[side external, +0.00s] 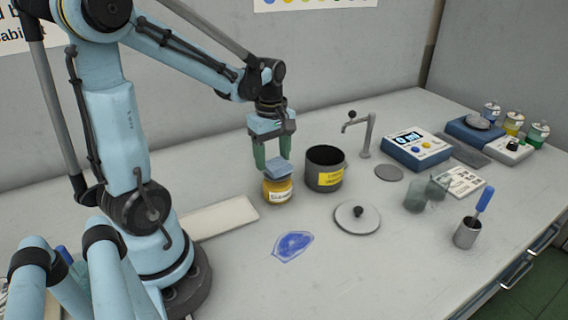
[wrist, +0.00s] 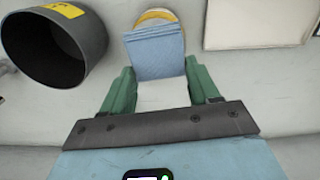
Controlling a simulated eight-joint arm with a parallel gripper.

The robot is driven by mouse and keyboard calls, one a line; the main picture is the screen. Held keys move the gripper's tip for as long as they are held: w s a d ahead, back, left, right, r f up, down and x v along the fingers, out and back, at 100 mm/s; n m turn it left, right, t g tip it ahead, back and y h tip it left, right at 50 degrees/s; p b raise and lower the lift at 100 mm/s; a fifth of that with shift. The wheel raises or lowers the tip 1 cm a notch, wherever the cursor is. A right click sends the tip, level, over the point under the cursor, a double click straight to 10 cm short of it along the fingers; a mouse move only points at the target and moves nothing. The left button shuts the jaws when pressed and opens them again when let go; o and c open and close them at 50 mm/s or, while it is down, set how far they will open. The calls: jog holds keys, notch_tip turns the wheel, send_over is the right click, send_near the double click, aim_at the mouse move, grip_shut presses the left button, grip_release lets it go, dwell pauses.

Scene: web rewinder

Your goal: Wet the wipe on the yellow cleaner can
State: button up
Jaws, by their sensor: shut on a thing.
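The yellow cleaner can (side external: 278,192) stands upright on the bench with a white label on its front. The blue folded wipe (side external: 280,170) is at the can's top and covers most of it. My gripper (side external: 272,158) points down over the can, with its green fingers on either side of the wipe and shut on it. Whether the wipe touches the can's top I cannot tell for sure.
A dark pot (side external: 325,170) with a yellow label stands close to the can's right. A grey lid (side external: 358,220) and a blue patch (side external: 293,245) lie in front. A pale flat board (side external: 215,219) is at left. A tap (side external: 366,135) stands behind right.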

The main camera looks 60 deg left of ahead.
aim_at(273, 159)
jog(key=shift+f, duration=0.9)
dwell(0.8)
dwell(0.5)
jog(key=shift+r, duration=3.5)
jog(key=shift+w+d+r+m, duration=0.15)
jog(key=shift+w+d+m, duration=0.1)
jog(key=shift+d+m, duration=0.3)
jog(key=w+d+r+m, duration=0.1)
jog(key=d+r+m, duration=0.1)
jog(key=d+m, duration=0.4)
jog(key=w+d+r+m, duration=0.2)
jog(key=d+m, duration=0.5)
jog(key=m, duration=0.5)
jog(key=shift+w+d+r, duration=0.15)
jog(key=shift+w+r, duration=0.05)
jog(key=shift+r, duration=0.05)
